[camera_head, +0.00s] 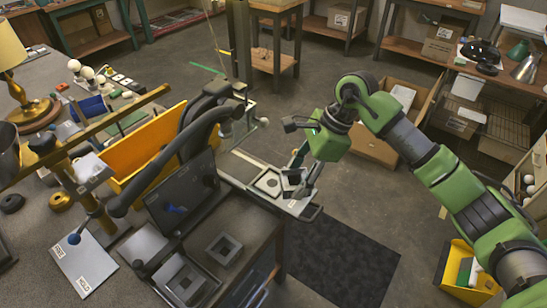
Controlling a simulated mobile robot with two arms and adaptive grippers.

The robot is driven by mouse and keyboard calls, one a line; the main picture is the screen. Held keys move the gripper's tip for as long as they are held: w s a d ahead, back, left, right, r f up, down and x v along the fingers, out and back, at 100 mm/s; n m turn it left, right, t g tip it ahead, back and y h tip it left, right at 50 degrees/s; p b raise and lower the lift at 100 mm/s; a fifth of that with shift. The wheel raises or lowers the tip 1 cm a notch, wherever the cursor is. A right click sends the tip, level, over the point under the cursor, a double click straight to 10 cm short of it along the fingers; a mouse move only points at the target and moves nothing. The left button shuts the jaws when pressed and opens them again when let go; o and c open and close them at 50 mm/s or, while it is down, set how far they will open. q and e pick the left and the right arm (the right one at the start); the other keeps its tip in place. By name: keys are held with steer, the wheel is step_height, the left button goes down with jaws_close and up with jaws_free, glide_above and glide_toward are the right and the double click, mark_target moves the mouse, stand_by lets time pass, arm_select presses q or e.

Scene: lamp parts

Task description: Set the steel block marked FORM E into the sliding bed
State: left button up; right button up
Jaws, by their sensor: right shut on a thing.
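My right gripper (303,183) comes in on the green arm from the right, pointing down. It is shut on a small dark steel block (291,179), which it holds at the right end of the light grey sliding bed (300,208). I cannot tell whether the block touches the bed. A pale square plate with a round opening (268,182) lies on the bed just left of the block. No FORM E marking is legible on the held block. My left gripper is not in view.
Two square steel blocks with recesses, one (223,248) and another (182,282), sit on the bench left of the bed. The dark press with its lever (180,150) and a yellow bin (150,145) stand behind. A lamp (12,60) is far left.

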steer(key=w+a+m+t, duration=0.1)
steer(key=w+a+m, duration=0.1)
steer(key=m, duration=0.1)
steer(key=w+a+m+t, duration=0.1)
steer(key=w+m, duration=0.1)
steer(key=w+a+m+t, duration=0.1)
steer(key=w+a+m, duration=0.1)
steer(key=m, duration=0.1)
steer(key=shift+w+a+f+m+h, duration=0.1)
steer(key=shift+w+a+m+h, duration=0.2)
steer(key=shift+w+h, duration=0.1)
steer(key=shift+s+f+b, duration=0.1)
steer(key=shift+f+b, duration=0.85)
steer(key=shift+f, duration=1)
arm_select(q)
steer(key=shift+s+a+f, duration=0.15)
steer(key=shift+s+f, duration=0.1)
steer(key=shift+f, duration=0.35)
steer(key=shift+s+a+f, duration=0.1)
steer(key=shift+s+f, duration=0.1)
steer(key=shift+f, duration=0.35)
arm_select(e)
steer(key=shift+f, duration=0.5)
arm_select(q)
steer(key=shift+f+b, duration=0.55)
steer(key=shift+b, duration=0.2)
arm_select(e)
steer(key=shift+f, duration=0.6)
